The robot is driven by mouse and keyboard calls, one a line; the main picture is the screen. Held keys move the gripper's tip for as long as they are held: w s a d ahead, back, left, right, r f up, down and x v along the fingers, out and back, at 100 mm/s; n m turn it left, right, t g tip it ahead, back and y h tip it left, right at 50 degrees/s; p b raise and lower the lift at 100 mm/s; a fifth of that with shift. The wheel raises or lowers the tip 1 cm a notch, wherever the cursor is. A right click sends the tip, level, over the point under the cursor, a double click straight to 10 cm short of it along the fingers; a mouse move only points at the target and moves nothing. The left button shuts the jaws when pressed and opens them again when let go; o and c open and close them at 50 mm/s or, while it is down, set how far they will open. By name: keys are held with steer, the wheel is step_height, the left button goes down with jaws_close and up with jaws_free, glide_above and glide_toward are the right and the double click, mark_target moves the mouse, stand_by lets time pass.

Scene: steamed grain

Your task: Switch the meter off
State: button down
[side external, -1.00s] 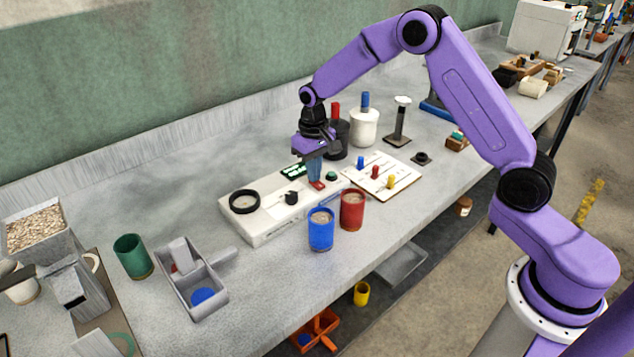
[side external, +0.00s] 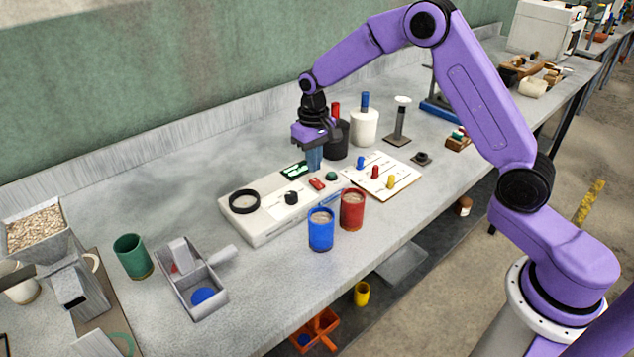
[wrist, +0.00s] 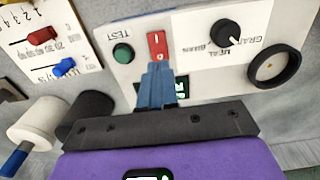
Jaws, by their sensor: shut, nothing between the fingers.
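The meter (side external: 265,228) is a long white box on the bench, with a black ring, a black knob (side external: 291,198), a small dark display (side external: 296,171), a green button (side external: 331,176) and a red rocker switch (side external: 317,184). In the wrist view the red switch (wrist: 157,46) shows a white mark at its far end, and the green TEST button (wrist: 123,53) is beside it. My gripper (side external: 314,165) is shut and empty above the meter, just behind the switch. In the wrist view its fingertips (wrist: 157,70) overlap the switch's near end and partly hide the display (wrist: 181,86).
A blue cup (side external: 321,232) and a red cup (side external: 352,212) stand in front of the meter. A white board with coloured sliders (side external: 403,180) lies to its right. A black jar (side external: 338,139) and a white jar (side external: 364,128) stand behind.

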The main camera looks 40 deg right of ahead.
mark_target(314, 180)
steer(key=shift+r, duration=1.85)
steer(key=s+a+r+n, duration=0.3)
steer(key=s, duration=0.6)
steer(key=s+a+r+n, duration=0.3)
steer(key=s, duration=0.6)
steer(key=s+d+n, duration=0.3)
steer(key=s, duration=0.7)
steer(key=s+d+n, duration=0.3)
steer(key=s, duration=0.7)
steer(key=shift+s+f+n, duration=0.2)
steer(key=shift+s+n, duration=0.1)
steer(key=shift+s, duration=0.05)
